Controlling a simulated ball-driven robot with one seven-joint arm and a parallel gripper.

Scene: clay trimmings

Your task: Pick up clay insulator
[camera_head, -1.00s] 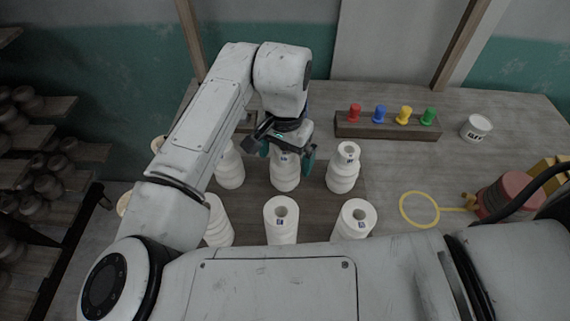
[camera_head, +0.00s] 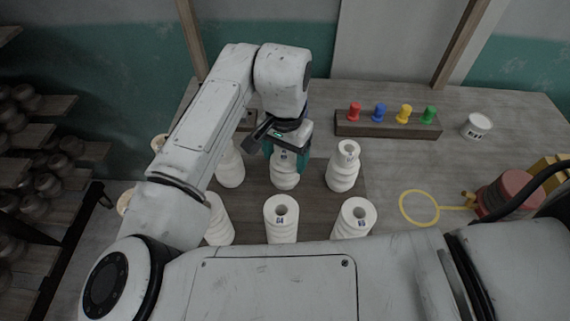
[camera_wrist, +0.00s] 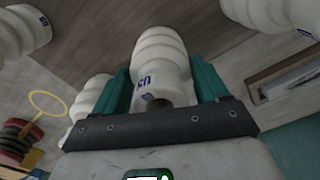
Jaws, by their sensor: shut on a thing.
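A white ribbed clay insulator (camera_head: 285,179) stands upright in the back row, in the middle. My gripper (camera_head: 287,160) comes down over it from above, with its teal fingers shut on its two sides. In the wrist view the same insulator (camera_wrist: 160,62) sits between the teal fingers of my gripper (camera_wrist: 162,85), with a dark blue mark on its side. Its top is partly hidden by the gripper body. In the head view its base appears to rest on the wooden board; I cannot tell if it is lifted.
Other insulators stand close by: one to the right (camera_head: 343,168), one to the left (camera_head: 230,168), and several in front (camera_head: 282,222). A rack (camera_head: 385,129) with coloured pegs, a white labelled tub (camera_head: 476,127) and a yellow ring (camera_head: 419,208) lie to the right.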

